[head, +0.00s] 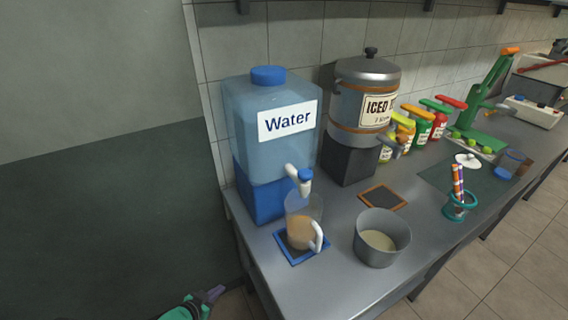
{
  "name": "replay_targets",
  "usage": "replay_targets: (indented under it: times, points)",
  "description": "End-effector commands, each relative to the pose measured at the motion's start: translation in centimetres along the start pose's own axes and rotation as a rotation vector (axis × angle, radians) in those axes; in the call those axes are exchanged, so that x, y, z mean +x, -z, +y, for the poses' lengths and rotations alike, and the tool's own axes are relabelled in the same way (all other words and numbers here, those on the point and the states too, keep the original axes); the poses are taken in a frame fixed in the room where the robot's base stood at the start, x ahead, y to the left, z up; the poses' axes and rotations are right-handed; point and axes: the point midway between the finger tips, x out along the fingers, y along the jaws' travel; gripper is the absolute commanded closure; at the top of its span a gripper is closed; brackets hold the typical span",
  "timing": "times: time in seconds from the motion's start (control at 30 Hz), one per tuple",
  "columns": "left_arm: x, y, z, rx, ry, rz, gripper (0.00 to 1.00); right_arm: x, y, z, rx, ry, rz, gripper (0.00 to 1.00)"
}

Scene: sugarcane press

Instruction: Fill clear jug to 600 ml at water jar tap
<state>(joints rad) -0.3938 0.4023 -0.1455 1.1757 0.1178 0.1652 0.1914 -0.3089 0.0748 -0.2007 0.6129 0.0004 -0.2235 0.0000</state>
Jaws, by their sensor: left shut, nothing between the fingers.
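The water jar (272,150) is a clear blue tank labelled "Water" on a blue base, at the left end of the counter. Its white tap (293,173) has a blue part and points down over the clear jug (302,208). The jug stands upright on a blue-rimmed tray (282,246), with its white handle toward the front right. Its lower part looks tan; I cannot read a level or any marks. My left gripper (217,292) is shut and empty at the bottom left, below and apart from the jug, off the counter's left end. My right gripper is out of view.
A grey pot (381,240) with pale contents stands right of the jug. An iced-drink dispenser (366,105) stands behind it, with a brown-rimmed mat (382,197) in front. Several coloured bottles, a green press (487,105) and a teal holder (459,207) are further right. The counter's front is clear.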

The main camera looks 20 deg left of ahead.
Motion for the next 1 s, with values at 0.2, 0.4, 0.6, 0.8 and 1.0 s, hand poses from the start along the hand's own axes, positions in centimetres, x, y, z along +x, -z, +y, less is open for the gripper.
replay_targets:
  times: [0.2, 0.4, 0.6, 0.8, 1.0]
  points:
    - [-3.6, 18.4, -0.7, 0.001, -0.125, 0.430, 1.00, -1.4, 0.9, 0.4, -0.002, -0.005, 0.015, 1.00]
    - [-10.7, 32.0, 3.0, -0.002, -0.342, 0.762, 1.00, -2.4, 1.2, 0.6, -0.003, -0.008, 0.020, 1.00]
    - [-18.1, 40.0, 7.4, -0.020, -0.572, 0.980, 1.00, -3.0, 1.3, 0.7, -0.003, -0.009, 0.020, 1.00]
    - [-20.5, 41.8, 8.8, -0.030, -0.650, 1.038, 1.00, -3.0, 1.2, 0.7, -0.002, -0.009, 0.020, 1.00]
    - [-20.4, 41.8, 8.8, -0.030, -0.646, 1.037, 1.00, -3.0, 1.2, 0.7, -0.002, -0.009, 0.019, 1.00]
